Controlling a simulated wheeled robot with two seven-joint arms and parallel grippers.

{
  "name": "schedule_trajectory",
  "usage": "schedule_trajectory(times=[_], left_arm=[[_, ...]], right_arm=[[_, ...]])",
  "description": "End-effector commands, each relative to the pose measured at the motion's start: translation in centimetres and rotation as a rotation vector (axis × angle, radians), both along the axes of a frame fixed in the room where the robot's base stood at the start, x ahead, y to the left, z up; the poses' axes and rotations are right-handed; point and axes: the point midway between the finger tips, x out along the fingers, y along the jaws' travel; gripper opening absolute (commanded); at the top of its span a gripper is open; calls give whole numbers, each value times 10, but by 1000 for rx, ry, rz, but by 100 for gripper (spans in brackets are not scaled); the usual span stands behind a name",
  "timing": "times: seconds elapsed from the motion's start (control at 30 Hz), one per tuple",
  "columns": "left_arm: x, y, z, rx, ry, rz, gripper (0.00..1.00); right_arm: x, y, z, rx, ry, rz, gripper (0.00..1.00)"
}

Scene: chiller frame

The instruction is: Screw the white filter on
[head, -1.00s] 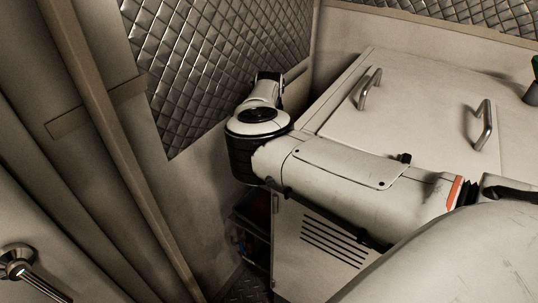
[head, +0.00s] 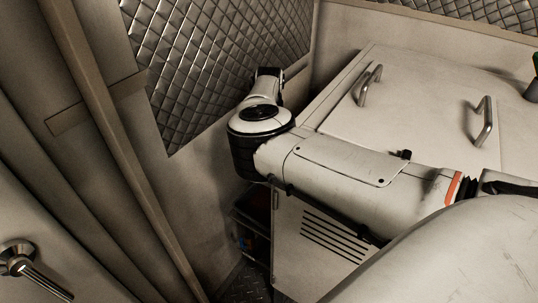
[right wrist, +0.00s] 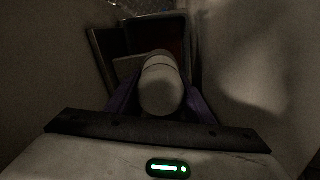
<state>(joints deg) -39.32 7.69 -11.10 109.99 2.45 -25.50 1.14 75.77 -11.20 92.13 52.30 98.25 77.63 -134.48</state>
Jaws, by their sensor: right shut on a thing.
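The white filter (right wrist: 161,88) is a pale cylinder in the middle of the right wrist view, its rounded near end facing the camera. My right gripper (right wrist: 160,98) has its purple fingers on both sides of the filter and is shut on it. The filter's far end lies toward a dark frame, and whether it touches anything there is hidden. In the head view my right arm reaches across to the left and its gripper is hidden behind the arm and cabinet. My left gripper is not in view.
A white cabinet (head: 340,120) with two metal handles and a vented front (head: 335,237) stands at the right. A quilted metal wall panel (head: 215,60) is behind my arm. A dark shelf (head: 252,222) shows in the narrow gap between wall and cabinet. A metal door handle (head: 35,272) is at lower left.

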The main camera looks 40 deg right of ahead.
Motion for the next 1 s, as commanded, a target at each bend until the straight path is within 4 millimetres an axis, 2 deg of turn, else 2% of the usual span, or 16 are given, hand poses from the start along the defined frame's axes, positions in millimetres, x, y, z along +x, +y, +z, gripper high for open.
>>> schedule_trajectory(times=[0.13,0.23,0.8,1.0], left_arm=[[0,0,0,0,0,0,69],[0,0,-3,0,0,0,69],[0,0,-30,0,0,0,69],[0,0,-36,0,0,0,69]], right_arm=[[-1,0,0,0,2,-12,19],[-1,0,-1,0,2,-100,19],[-4,3,-3,0,3,-1013,19],[-4,3,-2,1,2,-1260,19]])
